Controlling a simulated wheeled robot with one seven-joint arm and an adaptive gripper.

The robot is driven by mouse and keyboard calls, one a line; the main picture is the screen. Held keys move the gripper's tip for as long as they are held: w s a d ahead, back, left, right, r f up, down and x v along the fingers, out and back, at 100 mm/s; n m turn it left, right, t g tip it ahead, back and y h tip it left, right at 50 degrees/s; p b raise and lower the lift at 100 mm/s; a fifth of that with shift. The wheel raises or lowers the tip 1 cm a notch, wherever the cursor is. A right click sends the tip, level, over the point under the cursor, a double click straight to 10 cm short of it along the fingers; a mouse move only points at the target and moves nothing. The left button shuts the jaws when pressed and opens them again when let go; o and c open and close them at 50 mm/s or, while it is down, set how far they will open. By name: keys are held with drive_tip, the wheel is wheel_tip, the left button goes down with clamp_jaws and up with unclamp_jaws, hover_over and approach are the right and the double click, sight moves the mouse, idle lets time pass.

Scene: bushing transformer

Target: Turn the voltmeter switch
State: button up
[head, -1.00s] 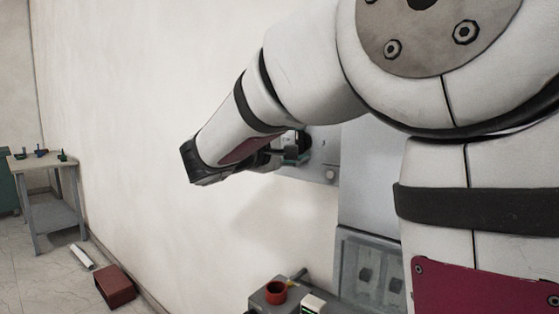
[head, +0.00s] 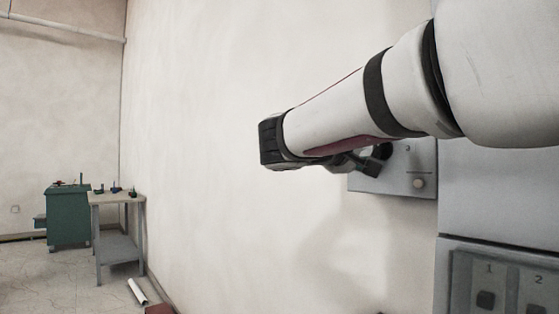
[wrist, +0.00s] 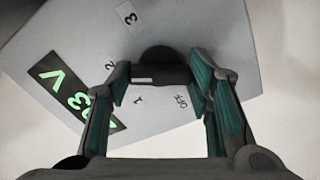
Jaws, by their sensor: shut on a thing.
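The voltmeter switch (wrist: 158,56) is a black knob with a bar and a white mark on the grey voltmeter panel (wrist: 215,25). The panel shows tilted in the wrist view, with labels OFF, 1, 2 and 3 around the knob. A green lit display (wrist: 75,92) ends in "3 V"; its first part is hard to read. My gripper (wrist: 160,76) is shut on the knob's bar, its teal pads on either side. In the head view my gripper (head: 374,160) is at the wall-mounted panel (head: 393,183), with the knob largely hidden behind it.
A grey cabinet (head: 485,215) with numbered switches stands at the lower right. A table (head: 118,198) and a green cabinet (head: 68,217) are far left. The wall between is bare.

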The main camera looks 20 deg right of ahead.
drive_tip(key=shift+f, duration=0.1)
idle(0.3)
drive_tip(key=o, duration=1.1)
drive_tip(key=shift+o, duration=0.2)
drive_tip(key=v, duration=1.2)
